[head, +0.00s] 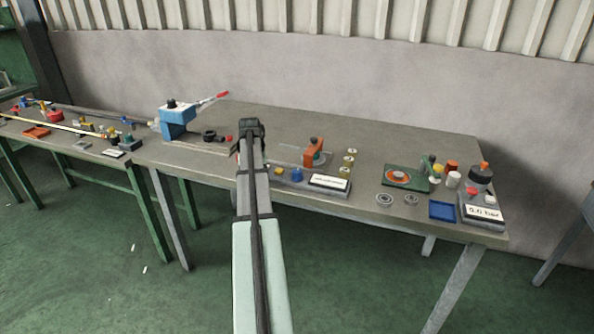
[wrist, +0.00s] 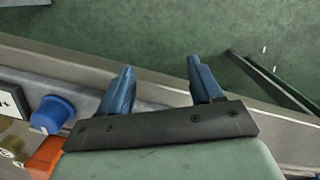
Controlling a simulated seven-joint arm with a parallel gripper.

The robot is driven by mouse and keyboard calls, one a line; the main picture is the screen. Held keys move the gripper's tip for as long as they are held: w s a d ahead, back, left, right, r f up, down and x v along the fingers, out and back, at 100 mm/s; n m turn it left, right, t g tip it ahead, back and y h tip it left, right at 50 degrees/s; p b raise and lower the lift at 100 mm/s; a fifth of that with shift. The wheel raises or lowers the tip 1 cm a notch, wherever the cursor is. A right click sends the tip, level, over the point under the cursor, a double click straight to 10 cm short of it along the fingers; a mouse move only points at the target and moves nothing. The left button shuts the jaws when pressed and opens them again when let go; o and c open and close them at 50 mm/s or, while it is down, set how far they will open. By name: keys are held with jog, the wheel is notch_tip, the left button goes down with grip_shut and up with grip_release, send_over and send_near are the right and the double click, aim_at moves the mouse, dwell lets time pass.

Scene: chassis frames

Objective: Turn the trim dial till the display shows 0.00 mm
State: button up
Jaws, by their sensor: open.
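A blue knob (head: 297,174), which looks like the trim dial, stands on a grey base near the front edge of the table. Just right of it is a white display (head: 329,183) whose text is too small to read. In the wrist view the blue knob (wrist: 52,114) is at the left, and the display (wrist: 10,104) is cut off by the left edge. My gripper (wrist: 159,66) is open, its two blue fingers apart with nothing between them. The knob lies to the side of the fingers, not touching them. In the head view my arm hides the fingers.
An orange handle (head: 314,151) and several brass pieces (head: 347,165) stand behind the display. At the right are a green fixture (head: 407,178), a blue tray (head: 442,211) and a box reading 5.0 bar (head: 486,213). A blue lever press (head: 176,120) stands at the left. The back middle is clear.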

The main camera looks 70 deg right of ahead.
aim_at(297, 171)
jog(key=s+d+r+m, duration=0.1)
jog(key=s+d+r, duration=0.45)
jog(key=r, duration=0.25)
jog(key=s+d+r+m, duration=0.1)
jog(key=s+d+r, duration=0.3)
jog(key=s+r, duration=0.35)
jog(key=shift+h, duration=0.4)
jog(key=f, duration=1.3)
jog(key=shift+w+a+f, duration=0.2)
jog(key=shift+a, duration=0.05)
jog(key=c, duration=1.1)
